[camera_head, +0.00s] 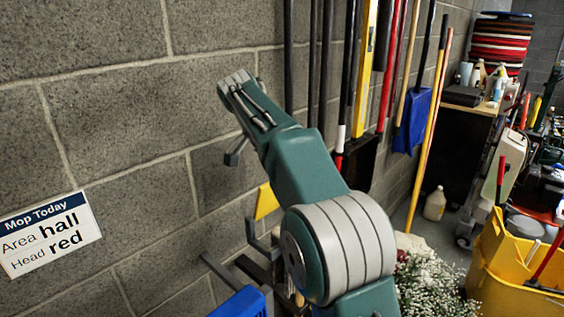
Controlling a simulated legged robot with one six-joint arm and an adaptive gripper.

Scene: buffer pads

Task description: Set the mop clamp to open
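My teal arm with a grey ringed joint fills the middle of the view and reaches up and left in front of the block wall. At its far end is a grey, rod-linked part that seems to be my gripper (237,88); its fingers cannot be made out. It appears to hold nothing. I cannot pick out the mop clamp for certain. A small yellow piece (265,202) and dark bracket-like bars (262,243) show beside my arm, low on the wall. My arm hides part of that area.
A sign (50,234) at left reads "Mop Today, Area hall, Head red". Several long handles hang on the wall, with a blue dustpan-like piece (413,122). A blue object (240,303), white flowers (430,283) and a yellow bucket (500,270) stand low. A cluttered dark cabinet (458,140) is behind.

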